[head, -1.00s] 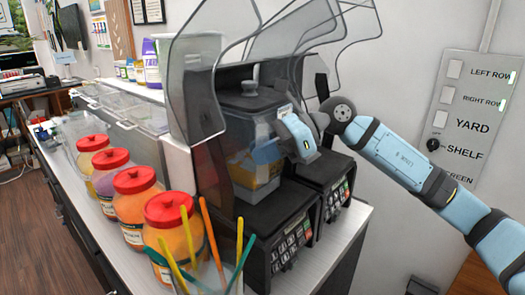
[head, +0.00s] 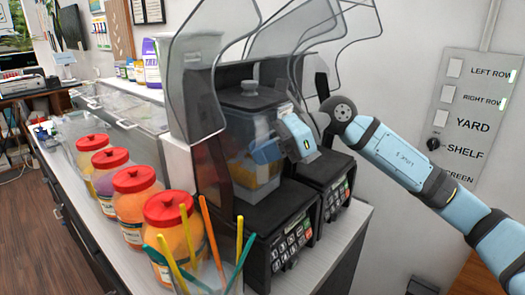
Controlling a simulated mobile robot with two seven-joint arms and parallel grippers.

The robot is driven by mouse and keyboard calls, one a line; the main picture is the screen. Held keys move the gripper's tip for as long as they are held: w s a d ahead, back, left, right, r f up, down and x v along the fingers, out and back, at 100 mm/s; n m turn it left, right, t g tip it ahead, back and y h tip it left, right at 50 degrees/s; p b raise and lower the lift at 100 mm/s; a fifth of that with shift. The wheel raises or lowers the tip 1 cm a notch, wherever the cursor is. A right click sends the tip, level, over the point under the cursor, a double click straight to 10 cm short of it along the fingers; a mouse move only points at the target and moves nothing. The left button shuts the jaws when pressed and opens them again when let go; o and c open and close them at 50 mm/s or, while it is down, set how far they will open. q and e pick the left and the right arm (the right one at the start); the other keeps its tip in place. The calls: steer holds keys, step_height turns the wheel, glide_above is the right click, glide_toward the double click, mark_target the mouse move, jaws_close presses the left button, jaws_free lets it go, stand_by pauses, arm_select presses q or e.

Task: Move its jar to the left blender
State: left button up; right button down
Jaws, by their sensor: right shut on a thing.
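The clear blender jar (head: 245,125) with a dark lid stands upright at the left blender (head: 282,240), inside its raised clear cover. Something orange shows low in the jar. The jar's bottom is right at the black base; I cannot tell whether it is fully seated. My right gripper (head: 266,151) comes in from the right and is shut on the jar's side, its blue fingers at mid-height. The right blender (head: 338,185) is just behind and to the right, partly hidden by my gripper. My left gripper is not in view.
Several red-lidded jars (head: 133,205) line the counter's left side. A clear holder with colored sticks (head: 208,270) stands at the front. Clear covers (head: 205,70) are raised over the blenders. A wall switch panel (head: 470,125) is at the right.

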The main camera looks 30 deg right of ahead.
steer(key=c, duration=1)
jaws_free()
steer(key=shift+s+r, duration=0.1)
steer(key=shift+f, duration=0.2)
steer(key=b+v, duration=0.2)
steer(key=v, duration=0.5)
steer(key=b+v, duration=0.2)
steer(key=v, duration=0.5)
steer(key=shift+a+r, duration=0.15)
steer(key=shift+r, duration=0.05)
